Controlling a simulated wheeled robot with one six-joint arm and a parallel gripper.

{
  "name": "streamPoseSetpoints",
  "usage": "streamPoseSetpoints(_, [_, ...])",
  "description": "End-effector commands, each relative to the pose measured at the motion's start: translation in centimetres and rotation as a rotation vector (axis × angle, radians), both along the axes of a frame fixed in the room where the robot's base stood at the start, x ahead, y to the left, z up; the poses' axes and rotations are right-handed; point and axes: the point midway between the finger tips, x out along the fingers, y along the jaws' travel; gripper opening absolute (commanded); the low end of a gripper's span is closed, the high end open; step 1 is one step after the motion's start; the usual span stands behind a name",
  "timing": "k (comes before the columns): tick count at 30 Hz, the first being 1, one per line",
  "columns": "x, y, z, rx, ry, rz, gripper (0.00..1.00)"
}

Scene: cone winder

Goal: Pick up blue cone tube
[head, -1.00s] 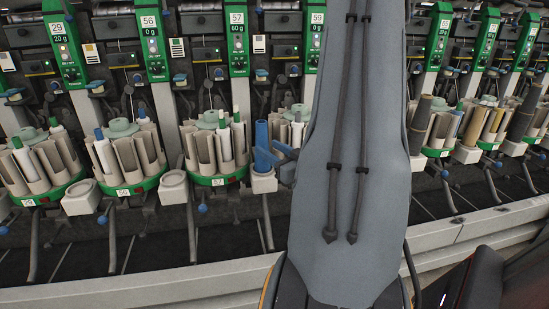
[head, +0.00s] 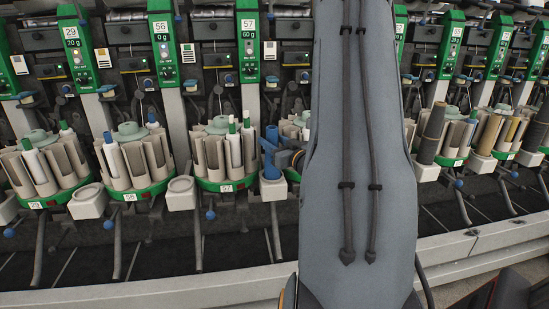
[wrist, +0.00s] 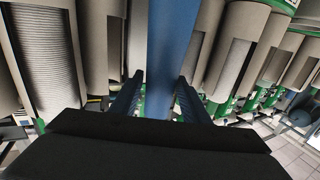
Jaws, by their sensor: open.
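The blue cone tube (head: 272,134) stands upright on a pale holder (head: 272,191) at the front of the winder, just left of my arm. My gripper (head: 273,153) is beside it, its blue fingers overlapping the tube in the head view. In the wrist view the tube (wrist: 174,45) rises between the two fingers of my open gripper (wrist: 158,95). I cannot tell whether either finger touches it. The tube's lower end is hidden behind the gripper body in the wrist view.
A round magazine (head: 212,160) of pale pockets with white tubes stands close left of the blue tube. More magazines line the machine on both sides. An empty pale holder (head: 181,190) is further left. A pale rail (head: 150,294) runs along the front. My arm hides part of the machine.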

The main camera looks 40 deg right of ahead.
Motion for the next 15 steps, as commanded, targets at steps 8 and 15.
streamPoseSetpoints(8, [0.02,0.01,-0.02,0.000,0.001,0.000,0.27])
streamPoseSetpoints(15, [0.00,0.00,-0.03,0.000,0.001,0.000,0.11])
